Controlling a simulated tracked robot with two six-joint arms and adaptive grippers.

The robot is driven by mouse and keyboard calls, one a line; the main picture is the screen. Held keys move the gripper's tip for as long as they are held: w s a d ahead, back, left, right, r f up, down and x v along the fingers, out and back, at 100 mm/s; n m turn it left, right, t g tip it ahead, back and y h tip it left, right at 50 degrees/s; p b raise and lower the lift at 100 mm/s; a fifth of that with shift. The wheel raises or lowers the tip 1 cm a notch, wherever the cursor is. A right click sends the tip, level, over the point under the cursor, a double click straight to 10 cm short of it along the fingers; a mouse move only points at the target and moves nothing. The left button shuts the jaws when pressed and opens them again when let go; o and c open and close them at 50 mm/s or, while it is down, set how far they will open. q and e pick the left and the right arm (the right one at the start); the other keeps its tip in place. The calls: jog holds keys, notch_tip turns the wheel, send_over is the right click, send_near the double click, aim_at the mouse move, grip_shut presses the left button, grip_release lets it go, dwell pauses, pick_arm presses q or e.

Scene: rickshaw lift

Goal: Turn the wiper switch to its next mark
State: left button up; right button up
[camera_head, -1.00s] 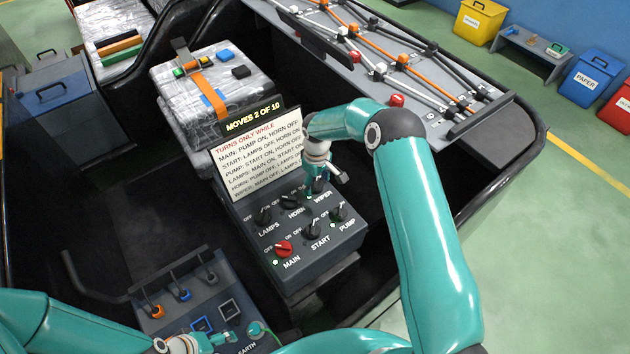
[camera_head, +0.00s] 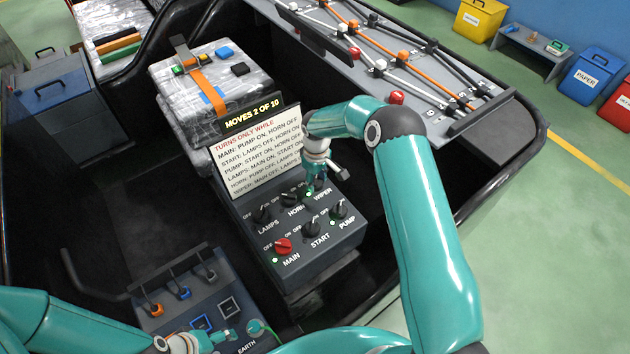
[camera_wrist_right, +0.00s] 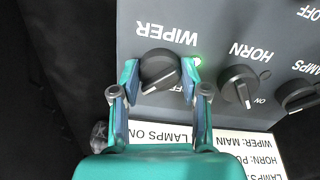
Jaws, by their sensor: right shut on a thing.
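The wiper switch (camera_wrist_right: 160,70) is a black round knob on the dark grey switch panel (camera_head: 325,255), with a lit green lamp beside it in the right wrist view. My right gripper (camera_wrist_right: 160,82) has a finger on each side of this knob and is shut on it. In the head view my right gripper (camera_head: 314,187) comes down over the panel's back right corner and mostly hides the knob. My left gripper (camera_head: 224,336) is at the bottom, by the earth label; its finger opening is too small to tell.
The black horn switch (camera_wrist_right: 238,88) is close beside my right gripper. Lamps (camera_head: 262,214), start (camera_head: 312,229), pump (camera_head: 339,209) and red main (camera_head: 283,246) knobs share the panel. A rules card (camera_head: 258,160), headed moves 2 of 10, stands behind them.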

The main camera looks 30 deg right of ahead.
jog(key=n+b, duration=0.3)
jog(key=shift+w+f, duration=0.1)
jog(key=shift+f, duration=0.1)
pick_arm(q)
notch_tip(320, 180, down, 6)
jog(key=b, duration=0.3)
jog(key=shift+f, duration=0.1)
pick_arm(e)
jog(key=n, duration=0.4)
jog(key=shift+r, duration=0.1)
pick_arm(q)
jog(key=shift+f+b, duration=0.45)
jog(key=shift+f, duration=0.1)
pick_arm(e)
jog(key=n, duration=0.2)
jog(key=shift+n, duration=0.4)
pick_arm(q)
jog(key=shift+f+b, duration=0.3)
jog(key=shift+b, duration=0.05)
pick_arm(e)
jog(key=n, duration=0.2)
jog(key=shift+r+n, duration=0.1)
jog(key=shift+n, duration=0.2)
pick_arm(q)
jog(key=shift+f, duration=0.3)
pick_arm(e)
jog(key=n, duration=0.5)
jog(key=o, duration=1.1)
jog(key=shift+o, duration=0.2)
